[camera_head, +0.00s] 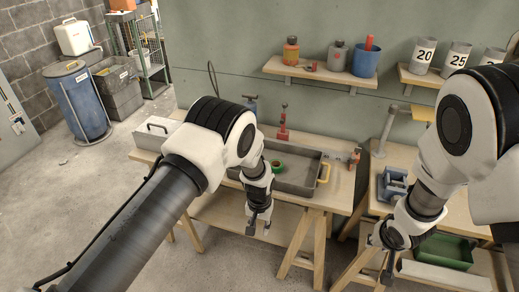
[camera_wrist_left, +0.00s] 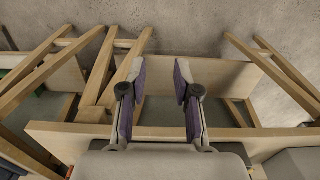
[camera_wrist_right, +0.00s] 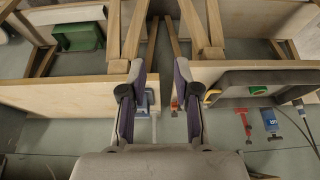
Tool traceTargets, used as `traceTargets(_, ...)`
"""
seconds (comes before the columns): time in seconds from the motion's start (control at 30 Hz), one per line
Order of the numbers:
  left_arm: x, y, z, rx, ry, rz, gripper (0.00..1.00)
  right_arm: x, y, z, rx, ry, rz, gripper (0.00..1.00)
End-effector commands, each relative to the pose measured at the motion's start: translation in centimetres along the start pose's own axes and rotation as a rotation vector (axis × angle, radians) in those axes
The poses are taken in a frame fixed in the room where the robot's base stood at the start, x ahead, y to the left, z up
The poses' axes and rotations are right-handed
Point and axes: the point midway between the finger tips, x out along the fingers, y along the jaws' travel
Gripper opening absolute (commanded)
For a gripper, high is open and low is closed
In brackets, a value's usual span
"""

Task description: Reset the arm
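My left gripper (camera_head: 258,226) hangs pointing down in front of the left workbench in the head view. In the left wrist view its two fingers (camera_wrist_left: 160,72) are spread apart with nothing between them. My right gripper (camera_head: 386,258) hangs at the front of the right workbench, partly hidden by its own wrist in the head view. In the right wrist view its fingers (camera_wrist_right: 161,72) are also spread and empty. Neither gripper holds anything.
The left workbench (camera_head: 335,197) carries a grey tray (camera_head: 300,184) with a green ring (camera_head: 277,166). A blue device (camera_head: 392,184) stands on the right workbench. A green bin (camera_head: 444,251) sits low on the right. Shelves above hold bottles and numbered cups (camera_head: 424,56).

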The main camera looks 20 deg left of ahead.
Motion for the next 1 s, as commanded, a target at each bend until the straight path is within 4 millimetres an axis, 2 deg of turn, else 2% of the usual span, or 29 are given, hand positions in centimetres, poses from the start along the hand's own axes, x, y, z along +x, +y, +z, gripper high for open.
traceTargets(0.1, 0.0, 0.0, 0.0, 0.0, 0.0, 0.0, 0.31, -0.5, 0.0, 0.1, -0.001, -0.001, 0.001, 0.31)
traceTargets(0.47, 0.0, 0.0, 0.0, 0.0, -0.001, 0.0, 0.31, -0.4, 0.0, 0.1, 0.0, -0.003, 0.0, 0.31)
traceTargets(0.57, 0.4, -0.2, 0.2, -0.005, -0.007, 0.001, 0.31, 0.8, 0.2, 1.6, 0.009, -0.038, -0.002, 0.31)
traceTargets(0.63, 1.1, -1.0, 1.1, -0.024, -0.029, 0.005, 0.31, 2.5, 0.9, 4.3, 0.04, -0.101, -0.007, 0.31)
traceTargets(0.67, 1.7, -1.6, 2.4, -0.035, -0.058, 0.004, 0.31, 3.2, 1.4, 6.0, 0.06, -0.138, -0.008, 0.31)
traceTargets(0.77, 4.2, -4.0, 9.5, -0.072, -0.183, -0.005, 0.31, 5.1, 3.4, 13.6, 0.177, -0.29, -0.001, 0.31)
traceTargets(0.8, 5.1, -5.1, 12.9, -0.085, -0.217, -0.009, 0.31, 5.5, 4.1, 16.9, 0.223, -0.346, -0.002, 0.31)
traceTargets(0.87, 6.1, -6.4, 18.0, -0.098, -0.252, -0.013, 0.31, 5.6, 5.0, 21.6, 0.273, -0.417, -0.005, 0.31)
traceTargets(0.9, 6.4, -7.0, 21.4, -0.103, -0.264, -0.014, 0.31, 5.4, 5.6, 24.5, 0.298, -0.455, -0.006, 0.31)
traceTargets(0.97, 6.1, -7.8, 26.6, -0.106, -0.271, -0.013, 0.31, 4.7, 6.5, 28.5, 0.317, -0.498, -0.004, 0.31)
traceTargets(1.0, 5.6, -8.1, 29.7, -0.105, -0.265, -0.01, 0.31, 4.0, 7.1, 30.7, 0.316, -0.516, 0.0, 0.31)
